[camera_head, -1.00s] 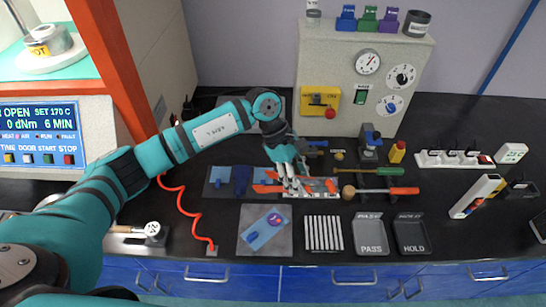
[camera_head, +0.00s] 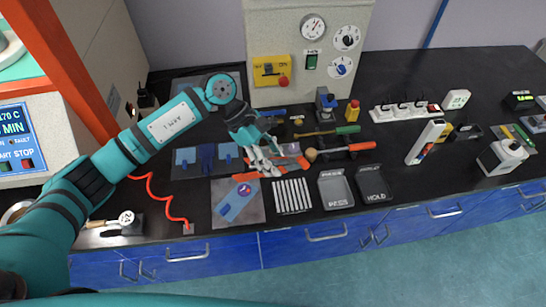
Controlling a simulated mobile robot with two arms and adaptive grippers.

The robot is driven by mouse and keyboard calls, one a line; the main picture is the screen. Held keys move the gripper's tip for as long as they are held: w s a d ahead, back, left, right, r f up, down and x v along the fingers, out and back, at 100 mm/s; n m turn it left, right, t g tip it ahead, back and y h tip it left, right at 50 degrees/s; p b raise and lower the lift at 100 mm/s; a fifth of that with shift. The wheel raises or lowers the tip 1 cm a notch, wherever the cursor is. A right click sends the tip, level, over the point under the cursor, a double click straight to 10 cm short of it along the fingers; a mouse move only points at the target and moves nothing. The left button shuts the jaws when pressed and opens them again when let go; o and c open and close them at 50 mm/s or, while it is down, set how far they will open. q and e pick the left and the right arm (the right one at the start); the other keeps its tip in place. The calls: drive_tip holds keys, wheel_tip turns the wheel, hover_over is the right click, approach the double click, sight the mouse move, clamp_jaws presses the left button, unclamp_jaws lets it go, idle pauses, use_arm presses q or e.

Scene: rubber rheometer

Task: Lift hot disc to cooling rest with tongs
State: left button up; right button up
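An orange-handled tool, apparently the tongs (camera_head: 246,176), lies on the bench at the middle. My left gripper (camera_head: 264,168) is over it, fingers pointing down and partly covering it. I cannot tell whether the fingers are closed on the tool. A slatted light rack (camera_head: 293,196), probably the cooling rest, lies just in front of the gripper and looks empty. The hot disc cannot be made out. Only part of the orange-framed instrument (camera_head: 50,55) shows at the left edge. My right gripper is out of view.
A grey mat (camera_head: 222,217) holds a blue strip. PASS (camera_head: 335,190) and HOLD (camera_head: 374,184) trays are right of the rack. A screwdriver-like tool (camera_head: 350,151) lies behind them. A red coiled cord (camera_head: 160,200) runs along the left. A panel box (camera_head: 300,90) stands behind.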

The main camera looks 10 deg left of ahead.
use_arm(q)
wheel_tip(320, 180, down, 9)
drive_tip(key=b, duration=0.5)
drive_tip(key=shift+f, duration=0.1)
idle(0.3)
